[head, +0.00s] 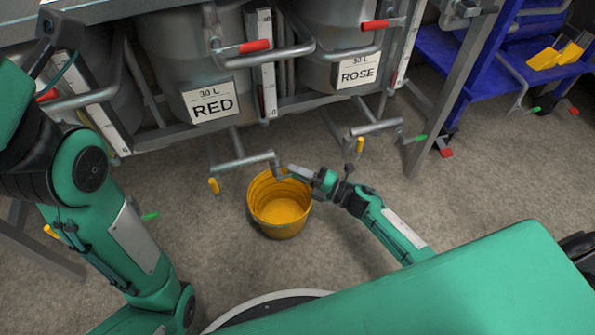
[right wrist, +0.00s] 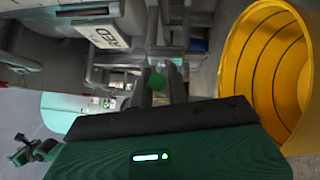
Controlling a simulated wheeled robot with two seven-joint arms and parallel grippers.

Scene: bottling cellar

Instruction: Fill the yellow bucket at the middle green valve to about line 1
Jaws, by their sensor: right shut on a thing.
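The yellow bucket (head: 281,206) stands upright on the floor under the middle pipe's spout (head: 277,160), below the RED tank. I see its ribbed inner wall and pale bottom; I cannot make out any liquid or its lines' numbers. In the right wrist view it is at the right (right wrist: 268,75). My right gripper (head: 293,171) is at the spout above the bucket's rim, shut on the middle green valve handle, which it mostly hides. A green knob shows at the fingers in the right wrist view (right wrist: 157,81). My left arm is at the left; its fingers are unclear.
The RED tank (head: 180,60) and ROSE tank (head: 330,45) stand behind. Other outlets have a yellow handle (head: 213,186), a right green handle (head: 419,138) and a left green handle (head: 150,216). A blue rack (head: 437,52) stands back right.

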